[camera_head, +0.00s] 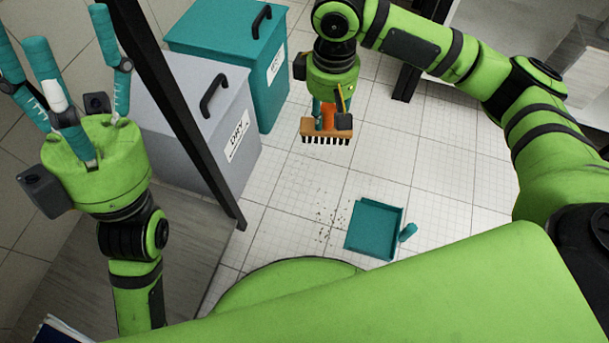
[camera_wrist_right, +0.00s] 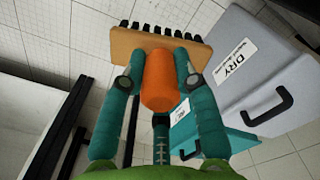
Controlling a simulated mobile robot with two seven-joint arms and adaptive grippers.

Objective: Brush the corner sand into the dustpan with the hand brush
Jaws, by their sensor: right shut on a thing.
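My right gripper (camera_head: 326,112) is shut on the orange handle of the hand brush (camera_head: 340,134). The brush has a wooden block and dark bristles pointing down, and it appears held above the tiled floor. In the right wrist view, the teal fingers of the right gripper (camera_wrist_right: 158,82) sit on both sides of the handle, behind the brush block (camera_wrist_right: 150,45). The teal dustpan (camera_head: 372,230) lies on the floor, its handle to the right. Sand (camera_head: 328,219) is scattered as dark specks just left of the dustpan. My left gripper (camera_head: 68,50) is open and empty at upper left.
A grey bin (camera_head: 190,130) labelled DRY and a teal bin (camera_head: 245,60) stand left of the brush. A dark post (camera_head: 185,115) rises before the grey bin. The floor (camera_head: 440,165) right of the brush is clear.

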